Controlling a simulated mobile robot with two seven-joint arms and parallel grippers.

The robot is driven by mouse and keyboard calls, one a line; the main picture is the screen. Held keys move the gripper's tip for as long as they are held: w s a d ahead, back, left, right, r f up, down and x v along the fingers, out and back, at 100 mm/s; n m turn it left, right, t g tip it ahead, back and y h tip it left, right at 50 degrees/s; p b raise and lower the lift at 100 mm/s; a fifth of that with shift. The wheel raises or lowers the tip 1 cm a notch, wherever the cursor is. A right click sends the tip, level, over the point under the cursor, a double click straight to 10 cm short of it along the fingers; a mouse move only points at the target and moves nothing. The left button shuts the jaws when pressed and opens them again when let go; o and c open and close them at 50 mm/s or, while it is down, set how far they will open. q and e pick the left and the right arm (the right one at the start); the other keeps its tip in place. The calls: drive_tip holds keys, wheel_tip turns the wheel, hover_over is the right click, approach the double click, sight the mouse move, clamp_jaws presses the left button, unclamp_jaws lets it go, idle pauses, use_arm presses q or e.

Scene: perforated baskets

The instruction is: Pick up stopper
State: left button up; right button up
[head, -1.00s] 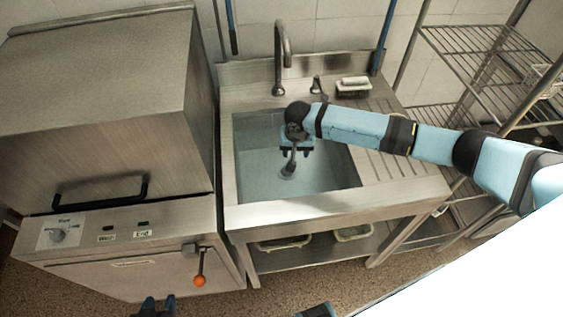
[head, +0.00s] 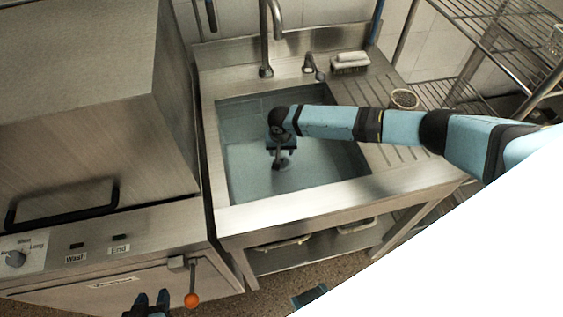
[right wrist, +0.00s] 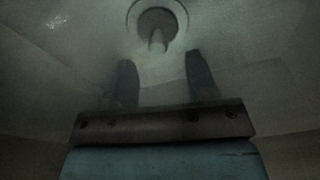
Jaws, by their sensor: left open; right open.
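The stopper (right wrist: 157,27) sits in the round drain on the sink floor, with a small knob standing up from it. In the head view, the stopper (head: 281,164) is a dark spot partly covered by my right gripper (head: 280,151). That gripper reaches down inside the sink (head: 300,198). In the right wrist view, my right gripper (right wrist: 162,75) is open and empty, its two fingers pointing toward the stopper with a gap before it. My left gripper (head: 150,300) is open at the bottom edge, in front of the dishwasher.
The sink walls and front rim surround my right gripper. A tall faucet (head: 265,40) and a small tap (head: 313,67) stand behind. A brush (head: 350,63) and a round strainer (head: 404,98) lie on the right. A dishwasher (head: 90,110) stands left, a wire rack (head: 500,40) right.

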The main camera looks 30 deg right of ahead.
sight(282, 156)
drive_tip(key=shift+w+d+f+b, duration=0.1)
drive_tip(key=shift+f+b, duration=0.1)
drive_tip(key=shift+f, duration=1.2)
drive_tip(key=shift+w+d+f+b, duration=0.1)
drive_tip(key=shift+f+b, duration=0.05)
drive_tip(key=shift+f, duration=1.2)
drive_tip(key=shift+s, duration=0.1)
clamp_jaws()
